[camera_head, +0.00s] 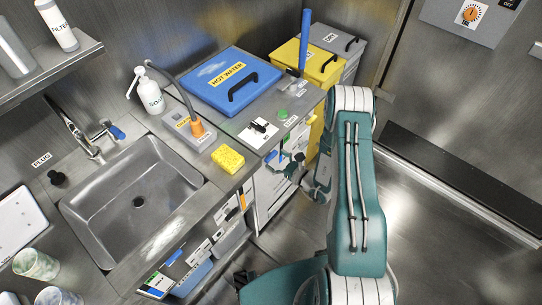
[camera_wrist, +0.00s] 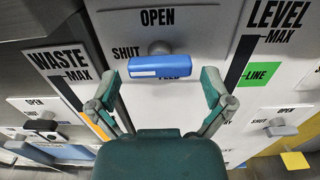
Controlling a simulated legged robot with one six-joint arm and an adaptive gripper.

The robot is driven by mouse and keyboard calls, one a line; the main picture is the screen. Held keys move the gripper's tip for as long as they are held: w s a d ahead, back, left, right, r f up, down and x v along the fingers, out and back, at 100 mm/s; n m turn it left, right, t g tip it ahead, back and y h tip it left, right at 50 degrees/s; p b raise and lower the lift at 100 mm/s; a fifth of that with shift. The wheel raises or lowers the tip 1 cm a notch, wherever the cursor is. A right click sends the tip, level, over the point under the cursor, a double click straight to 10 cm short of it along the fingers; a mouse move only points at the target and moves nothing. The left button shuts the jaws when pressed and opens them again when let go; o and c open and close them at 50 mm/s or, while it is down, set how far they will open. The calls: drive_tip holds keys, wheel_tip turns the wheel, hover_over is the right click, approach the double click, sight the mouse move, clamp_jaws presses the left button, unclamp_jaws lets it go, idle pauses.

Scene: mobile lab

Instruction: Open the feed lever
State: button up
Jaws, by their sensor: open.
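The feed lever is a blue handle (camera_wrist: 160,66) on a grey pivot, on a white panel (camera_wrist: 200,22) in the wrist view. "OPEN" is printed above it and "SHUT" to its left; the word below is partly hidden. The handle lies nearly level across the picture. My gripper (camera_wrist: 158,82) is open, one finger on each side of the handle and apart from it. In the head view my gripper (camera_head: 291,166) is in front of the cabinet below the counter, where the lever is too small to make out well.
The head view shows a sink (camera_head: 130,200), a yellow sponge (camera_head: 228,158) and a blue hot water lid (camera_head: 215,85). The floor at right is clear.

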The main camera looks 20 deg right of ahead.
drive_tip(key=shift+x, duration=1.05)
drive_tip(key=c, duration=0.9)
drive_tip(key=shift+m, duration=0.3)
drive_tip(key=m, duration=0.3)
drive_tip(key=shift+d, duration=0.1)
drive_tip(key=o, duration=0.9)
